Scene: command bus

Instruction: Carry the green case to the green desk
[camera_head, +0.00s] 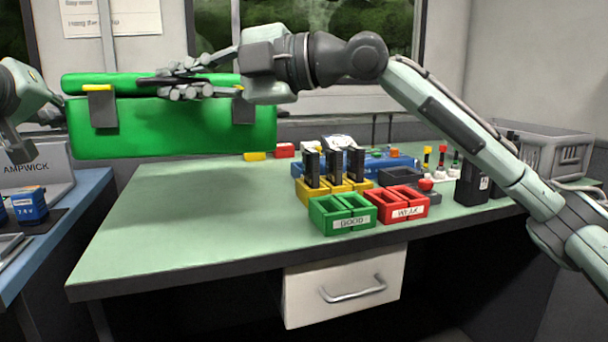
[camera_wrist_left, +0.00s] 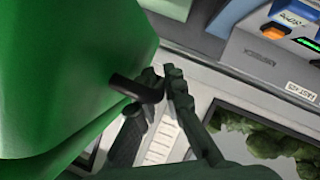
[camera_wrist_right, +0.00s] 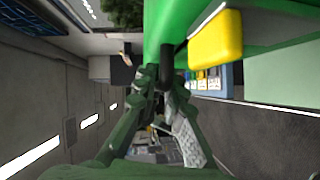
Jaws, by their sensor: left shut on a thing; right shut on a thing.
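The green case (camera_head: 170,127) hangs level in the air above the left part of the green desk (camera_head: 170,205), clear of its top. It has dark latches and yellow tabs. My right gripper (camera_head: 172,82) is at the front of the case, shut on its black handle; the right wrist view shows this grip too (camera_wrist_right: 166,82). My left arm comes in at the left edge of the head view, with its fingertips not clearly visible there. In the left wrist view my left gripper (camera_wrist_left: 160,85) is shut on a black handle of the green case (camera_wrist_left: 60,70).
The desk's right half holds green bins (camera_head: 342,213), red bins (camera_head: 402,204), yellow holders with black radios (camera_head: 333,180) and a grey crate (camera_head: 545,150). Its left half is clear. A blue table (camera_head: 75,205) with battery packs stands at left. A drawer (camera_head: 345,288) is below.

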